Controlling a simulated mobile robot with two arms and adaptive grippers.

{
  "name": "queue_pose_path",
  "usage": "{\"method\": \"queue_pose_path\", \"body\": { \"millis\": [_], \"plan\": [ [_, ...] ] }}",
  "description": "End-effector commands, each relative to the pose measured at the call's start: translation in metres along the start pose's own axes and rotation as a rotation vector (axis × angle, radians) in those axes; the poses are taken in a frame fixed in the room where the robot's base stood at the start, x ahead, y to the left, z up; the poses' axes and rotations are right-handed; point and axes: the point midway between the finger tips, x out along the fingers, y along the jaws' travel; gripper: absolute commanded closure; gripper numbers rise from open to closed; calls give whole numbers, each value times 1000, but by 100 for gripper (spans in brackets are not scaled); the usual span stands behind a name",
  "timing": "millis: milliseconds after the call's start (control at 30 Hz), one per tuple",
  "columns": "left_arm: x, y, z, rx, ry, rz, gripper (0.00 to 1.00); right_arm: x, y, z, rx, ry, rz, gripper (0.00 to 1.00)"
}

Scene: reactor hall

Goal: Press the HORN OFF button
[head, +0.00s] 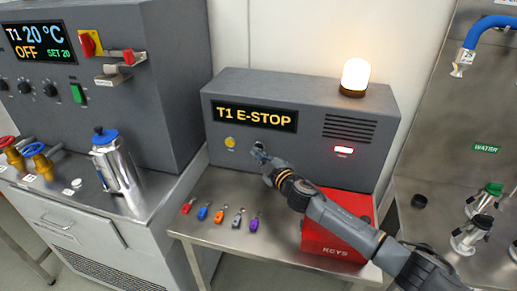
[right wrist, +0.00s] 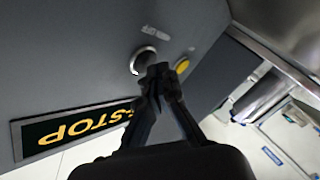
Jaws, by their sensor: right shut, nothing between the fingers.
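The grey alarm box with the T1 E-STOP display (head: 254,116) stands on a steel table. A round yellow button (head: 230,143) is on its front, below the display's left part; it also shows in the right wrist view (right wrist: 182,66). Small white lettering there is too blurred to read, so I cannot confirm which control is HORN OFF. My right gripper (head: 259,152) is shut and empty at the box front, right of the yellow button. In the right wrist view its fingertips (right wrist: 158,71) overlap a silver-ringed round fitting (right wrist: 143,59); I cannot tell whether they touch it.
A lit lamp (head: 355,75) stands on the box, and a red-lit indicator (head: 344,150) is on its right front. A red KEYS box (head: 338,236) stands under my right arm. Several coloured key tags lie along the table (head: 207,238). A steel jug (head: 117,170) stands left.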

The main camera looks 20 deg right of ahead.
Motion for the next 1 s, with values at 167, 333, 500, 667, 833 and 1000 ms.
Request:
{"method": "queue_pose_path", "body": {
  "millis": [167, 333, 500, 667, 833, 1000],
  "plan": [
    [0, 0, 0, 0, 0, 0, 60, 0, 0, 0, 0, 0, 0, 100],
    [0, 0, 0, 0, -1, 0, 60, 1, 0, 0, 0, 0, 0, 100],
    [0, 0, 0, 0, -1, 0, 60, 2, 1, 1, 0, 1, 0, 100],
    [1, 0, 1, 0, -1, 0, 60, 4, 2, 2, 0, 0, 0, 100],
    [1, 0, 1, 0, -1, 0, 60, 5, 3, 4, 0, 0, 0, 100],
    [1, 0, 1, 0, -2, 1, 60, 6, 4, 4, 0, 0, 0, 100]
  ]
}}
